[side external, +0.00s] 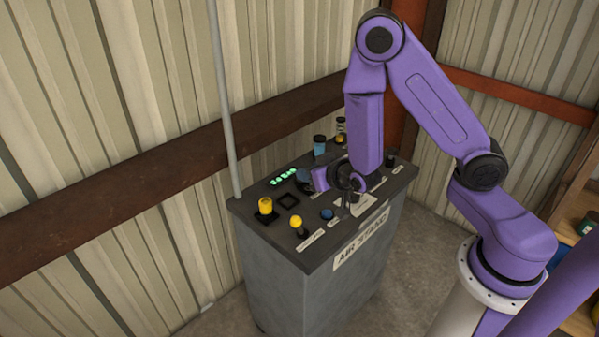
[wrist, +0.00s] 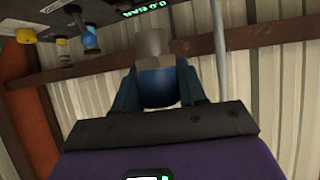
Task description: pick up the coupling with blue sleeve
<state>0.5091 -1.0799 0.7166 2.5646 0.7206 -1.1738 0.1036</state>
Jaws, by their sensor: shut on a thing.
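The coupling with blue sleeve (wrist: 158,87) is between the fingers of my gripper (wrist: 157,80) in the wrist view. Its rounded blue sleeve is gripped, and a grey metal end sticks out beyond the fingertips. My gripper is shut on it. In the side view my gripper (side external: 304,176) is low over the air stand (side external: 290,296), by the green display, and points towards the wall. The coupling cannot be made out there. I cannot tell whether it touches the stand.
The stand's top carries a yellow button (side external: 265,206), a yellow knob (side external: 296,222), a blue button (side external: 327,214) and a blue cylinder with dark cap (side external: 320,147). A grey pole (side external: 224,95) rises at the left corner. Corrugated walls with brown beams stand close behind.

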